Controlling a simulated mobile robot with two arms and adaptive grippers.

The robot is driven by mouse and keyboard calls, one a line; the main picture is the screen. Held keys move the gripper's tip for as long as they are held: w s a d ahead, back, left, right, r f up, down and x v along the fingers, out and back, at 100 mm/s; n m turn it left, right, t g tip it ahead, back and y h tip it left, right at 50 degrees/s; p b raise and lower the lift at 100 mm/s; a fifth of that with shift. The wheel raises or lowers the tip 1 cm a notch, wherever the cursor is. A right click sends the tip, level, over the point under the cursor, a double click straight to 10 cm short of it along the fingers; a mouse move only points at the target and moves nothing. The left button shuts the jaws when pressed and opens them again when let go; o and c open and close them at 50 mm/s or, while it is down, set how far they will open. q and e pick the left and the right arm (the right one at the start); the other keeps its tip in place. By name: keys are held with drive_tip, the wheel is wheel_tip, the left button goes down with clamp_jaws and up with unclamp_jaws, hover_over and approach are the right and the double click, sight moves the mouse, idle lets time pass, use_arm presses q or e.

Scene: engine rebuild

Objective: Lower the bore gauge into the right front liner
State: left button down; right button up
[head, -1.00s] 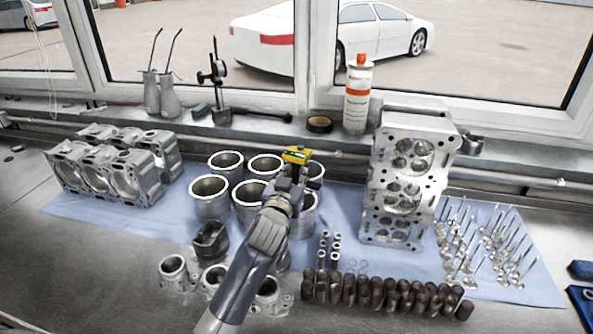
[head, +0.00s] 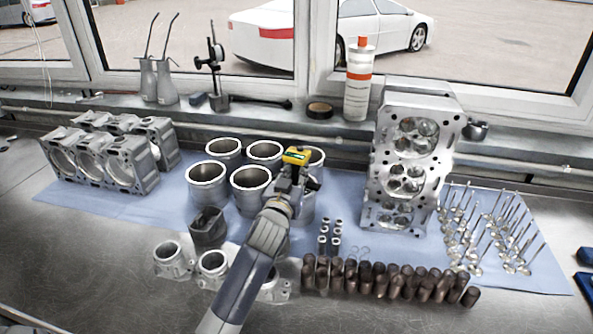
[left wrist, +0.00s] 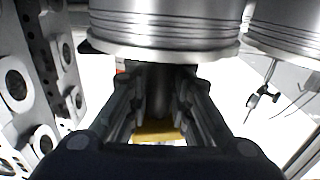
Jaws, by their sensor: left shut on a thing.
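My left gripper (head: 293,186) is shut on the bore gauge, whose yellow top (head: 297,155) shows above the fingers in the head view. Its yellow part also shows between the fingers in the left wrist view (left wrist: 158,131). The right front liner (head: 308,206) is a grey metal cylinder, mostly hidden behind my gripper and wrist. The gauge's lower end is hidden, so I cannot tell whether it is inside the liner. In the left wrist view a ringed liner wall (left wrist: 165,25) is close above the fingers. My right gripper is not in view.
Other liners stand close by, including the front middle one (head: 250,186) and the front left one (head: 207,188). A cylinder head (head: 404,160) stands to the right. Dark cylindrical parts (head: 385,280) line the front, and valves (head: 490,230) stand at far right.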

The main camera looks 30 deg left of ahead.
use_arm(q)
drive_tip(key=shift+f, duration=0.2)
idle(1.7)
drive_tip(key=c, duration=1.3)
unclamp_jaws()
drive_tip(key=shift+c, duration=0.2)
drive_tip(key=shift+f, duration=0.1)
drive_tip(key=v, duration=0.7)
drive_tip(key=shift+s, duration=0.3)
